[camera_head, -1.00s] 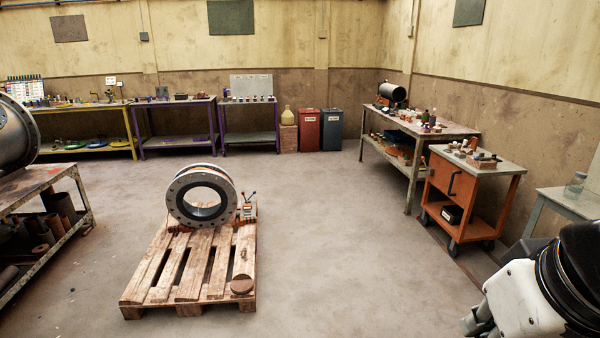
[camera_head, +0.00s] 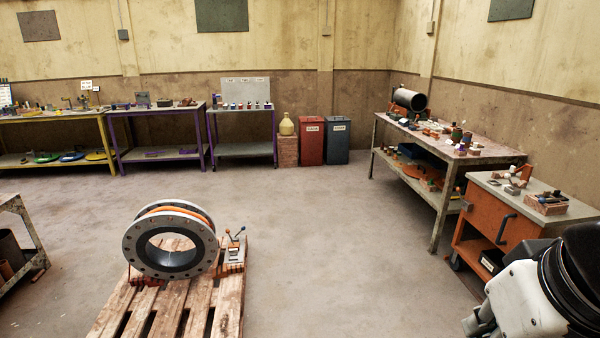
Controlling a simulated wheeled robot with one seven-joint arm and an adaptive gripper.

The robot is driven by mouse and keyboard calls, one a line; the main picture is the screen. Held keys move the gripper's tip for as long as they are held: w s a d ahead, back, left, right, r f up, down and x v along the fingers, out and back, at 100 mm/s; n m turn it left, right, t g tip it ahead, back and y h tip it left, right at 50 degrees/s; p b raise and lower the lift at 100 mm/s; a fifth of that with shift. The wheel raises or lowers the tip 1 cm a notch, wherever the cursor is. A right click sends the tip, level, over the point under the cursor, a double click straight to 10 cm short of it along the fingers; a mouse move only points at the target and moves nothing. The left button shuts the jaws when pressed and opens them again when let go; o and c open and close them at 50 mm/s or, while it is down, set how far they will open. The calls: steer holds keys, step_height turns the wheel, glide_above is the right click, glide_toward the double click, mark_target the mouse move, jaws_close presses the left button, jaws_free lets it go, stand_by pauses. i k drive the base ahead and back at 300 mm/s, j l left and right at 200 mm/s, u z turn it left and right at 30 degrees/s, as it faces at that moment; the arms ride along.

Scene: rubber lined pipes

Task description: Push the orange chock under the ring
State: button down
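The ring (camera_head: 129,246), a grey flanged piece with bolt holes and an orange band behind its front flange, stands upright on a wooden pallet (camera_head: 190,303) at the lower left. A small orange piece (camera_head: 229,268), which looks like a chock, shows low at the ring's right side. A reddish-orange bit also shows at its lower left. I cannot tell whether either touches the ring. Part of my arm shows at the lower right, well apart from the pallet. My gripper's fingers cannot be made out.
A small levered device (camera_head: 235,250) stands on the pallet right of the ring. An orange cart (camera_head: 490,233) and a long workbench (camera_head: 448,145) line the right side. A metal table (camera_head: 22,215) stands at the left edge. Open floor lies between pallet and cart.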

mark_target(222, 270)
steer(key=i, duration=1.9)
steer(key=i+l+u, duration=0.15)
steer(key=i, duration=0.65)
steer(key=i+l+u, duration=0.1)
steer(key=i, duration=0.75)
steer(key=i+u, duration=0.1)
steer(key=u, duration=1.65)
